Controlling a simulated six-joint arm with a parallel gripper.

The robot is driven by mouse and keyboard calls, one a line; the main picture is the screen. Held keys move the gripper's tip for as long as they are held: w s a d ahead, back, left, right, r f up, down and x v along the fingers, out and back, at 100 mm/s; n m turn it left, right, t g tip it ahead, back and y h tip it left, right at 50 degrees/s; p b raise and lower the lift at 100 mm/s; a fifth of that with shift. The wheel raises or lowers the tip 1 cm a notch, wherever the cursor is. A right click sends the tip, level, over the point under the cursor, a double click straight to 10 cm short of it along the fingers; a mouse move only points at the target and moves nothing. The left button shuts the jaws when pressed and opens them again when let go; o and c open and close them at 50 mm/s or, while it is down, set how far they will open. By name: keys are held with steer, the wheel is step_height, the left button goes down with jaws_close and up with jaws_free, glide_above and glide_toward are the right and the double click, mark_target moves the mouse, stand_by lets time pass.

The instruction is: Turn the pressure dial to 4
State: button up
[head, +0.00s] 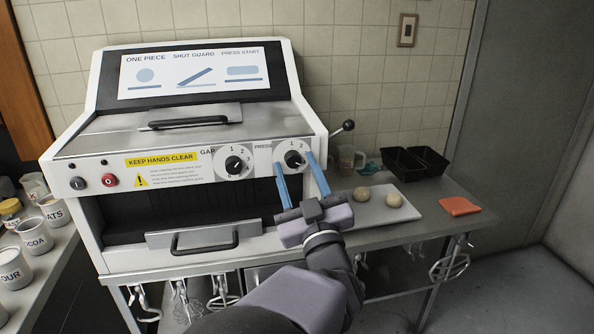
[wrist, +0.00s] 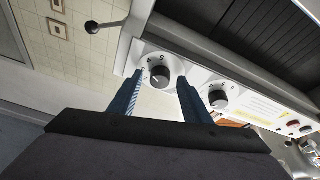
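The pressure dial (head: 294,159) is a black knob on a round white plate, at the right of the white machine's front panel. Numerals 1 and 2 show at its top; the rest are hidden or too small to read. My gripper (head: 293,168) is open, with one blue finger on each side of the dial in the head view. In the wrist view the pressure dial (wrist: 160,76) sits between the two fingertips, with gaps beside it. I cannot tell whether the fingers reach around the knob. The knob's pointer setting cannot be read surely.
The gap dial (head: 236,164) is just left of the pressure dial. A lever with a black ball (head: 348,126) sticks out at the machine's right. A tray (head: 378,213) with two dough balls, black tins (head: 414,162) and an orange cloth (head: 460,206) are on the right bench.

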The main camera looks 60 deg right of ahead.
steer(key=shift+r, duration=0.1)
step_height(320, 180, up, 10)
steer(key=p, duration=0.5)
stand_by(0.5)
